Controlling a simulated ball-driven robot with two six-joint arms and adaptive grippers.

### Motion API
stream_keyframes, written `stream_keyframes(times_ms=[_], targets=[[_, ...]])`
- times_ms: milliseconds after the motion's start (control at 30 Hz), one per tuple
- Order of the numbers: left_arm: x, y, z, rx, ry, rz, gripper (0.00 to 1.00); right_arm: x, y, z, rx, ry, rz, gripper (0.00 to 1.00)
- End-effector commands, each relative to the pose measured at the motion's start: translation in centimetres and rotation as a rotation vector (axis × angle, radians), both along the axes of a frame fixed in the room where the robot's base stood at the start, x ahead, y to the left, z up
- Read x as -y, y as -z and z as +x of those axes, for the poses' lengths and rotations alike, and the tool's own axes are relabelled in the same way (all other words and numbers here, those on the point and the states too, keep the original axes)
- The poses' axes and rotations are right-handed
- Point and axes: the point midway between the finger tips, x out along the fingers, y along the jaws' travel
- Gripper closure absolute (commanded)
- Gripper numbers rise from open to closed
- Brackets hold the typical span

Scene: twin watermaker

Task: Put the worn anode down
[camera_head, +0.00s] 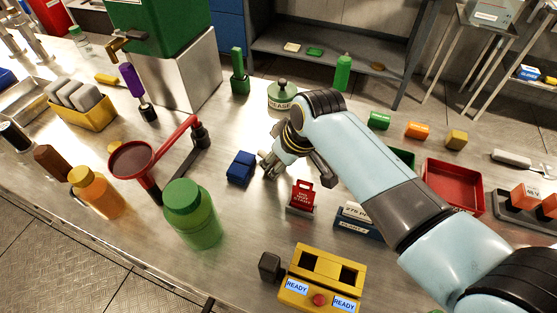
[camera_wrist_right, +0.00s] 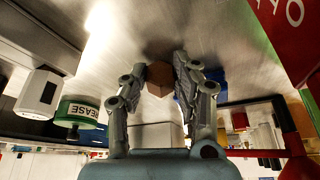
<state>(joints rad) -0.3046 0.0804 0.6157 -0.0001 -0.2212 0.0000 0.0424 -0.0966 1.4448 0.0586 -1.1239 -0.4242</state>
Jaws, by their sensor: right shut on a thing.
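My right gripper (camera_head: 268,167) points down over the middle of the metal bench, just right of a blue block (camera_head: 241,167). In the right wrist view the gripper (camera_wrist_right: 158,85) is shut on a small brown block, the worn anode (camera_wrist_right: 159,77), held between its fingertips. In the head view the fingers and wrist hide the anode. I cannot tell whether it touches the bench top. My left gripper is not in view.
A green-lidded grease pot (camera_head: 282,96) stands behind my wrist. A red sign (camera_head: 302,195) stands to the right. A red-handled tool (camera_head: 178,140) and a green bottle (camera_head: 192,215) stand to the left. A red tray (camera_head: 454,188) and a yellow READY box (camera_head: 322,280) also stand on the bench.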

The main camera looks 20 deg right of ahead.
Motion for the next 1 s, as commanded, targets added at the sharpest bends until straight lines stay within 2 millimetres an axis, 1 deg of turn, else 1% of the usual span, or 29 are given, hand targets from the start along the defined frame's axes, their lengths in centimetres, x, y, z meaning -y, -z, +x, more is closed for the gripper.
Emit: stream_keyframes(times_ms=[67,100,267,533,667,767,1000], targets=[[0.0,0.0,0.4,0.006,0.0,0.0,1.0,0.0,0.2,0.0,0.0,0.0,0.0,1.0],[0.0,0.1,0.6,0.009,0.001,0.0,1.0,0.0,0.3,0.0,0.0,0.0,0.0,0.7],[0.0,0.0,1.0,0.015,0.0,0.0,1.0,0.0,0.2,0.0,0.0,0.0,0.0,0.49],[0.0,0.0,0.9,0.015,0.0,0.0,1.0,0.0,0.1,0.0,0.0,0.0,0.001,0.48],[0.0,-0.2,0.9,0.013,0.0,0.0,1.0,0.1,-0.8,-0.3,0.001,0.0,0.0,0.48],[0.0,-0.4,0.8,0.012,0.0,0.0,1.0,0.4,-2.4,-0.9,0.002,0.0,0.0,0.48],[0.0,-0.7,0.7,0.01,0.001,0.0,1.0,1.2,-7.5,-2.8,0.003,0.0,0.0,0.48]])
